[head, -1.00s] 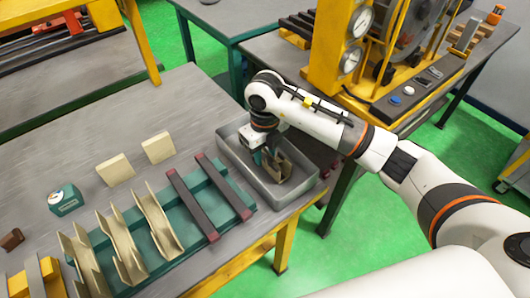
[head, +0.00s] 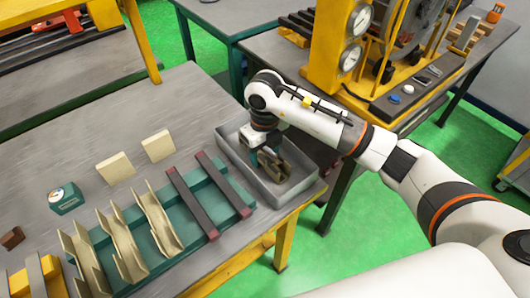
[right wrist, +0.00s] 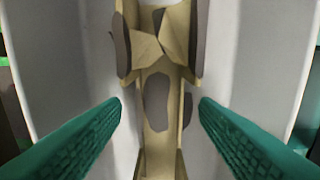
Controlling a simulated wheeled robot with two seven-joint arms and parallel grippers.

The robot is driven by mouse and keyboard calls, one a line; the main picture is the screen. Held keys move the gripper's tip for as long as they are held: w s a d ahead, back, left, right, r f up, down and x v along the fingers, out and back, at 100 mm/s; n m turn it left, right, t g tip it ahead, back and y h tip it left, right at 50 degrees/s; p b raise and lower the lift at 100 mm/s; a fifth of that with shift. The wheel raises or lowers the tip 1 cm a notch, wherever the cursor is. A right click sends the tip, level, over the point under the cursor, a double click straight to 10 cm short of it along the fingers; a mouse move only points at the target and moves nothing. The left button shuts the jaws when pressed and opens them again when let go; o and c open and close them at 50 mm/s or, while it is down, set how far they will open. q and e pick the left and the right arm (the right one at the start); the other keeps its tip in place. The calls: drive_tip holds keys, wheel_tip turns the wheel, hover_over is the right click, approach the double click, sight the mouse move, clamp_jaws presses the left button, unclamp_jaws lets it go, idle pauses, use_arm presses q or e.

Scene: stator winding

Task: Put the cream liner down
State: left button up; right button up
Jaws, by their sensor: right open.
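The cream liner (head: 284,172), a folded channel-shaped piece with dark patches, is inside the grey metal tray (head: 285,204) at the table's right corner. My right gripper (head: 267,160) points down into the tray. In the right wrist view, the teal fingers (right wrist: 160,105) are spread, one on each side of the liner (right wrist: 165,68). A gap shows between each finger and the liner. The fingers partly hide the liner in the head view, and I cannot tell exactly how it rests on the tray floor. My left gripper is out of view.
Left of the tray, a teal rack (head: 195,240) carries two dark red bars (head: 192,203) and several curved cream pieces (head: 160,222). Two cream blocks (head: 116,166) and a teal gauge box (head: 66,198) lie behind. A yellow machine (head: 322,45) stands beyond the tray.

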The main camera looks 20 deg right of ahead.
wheel_tip(320, 180, up, 11)
drive_tip(key=b, duration=0.1)
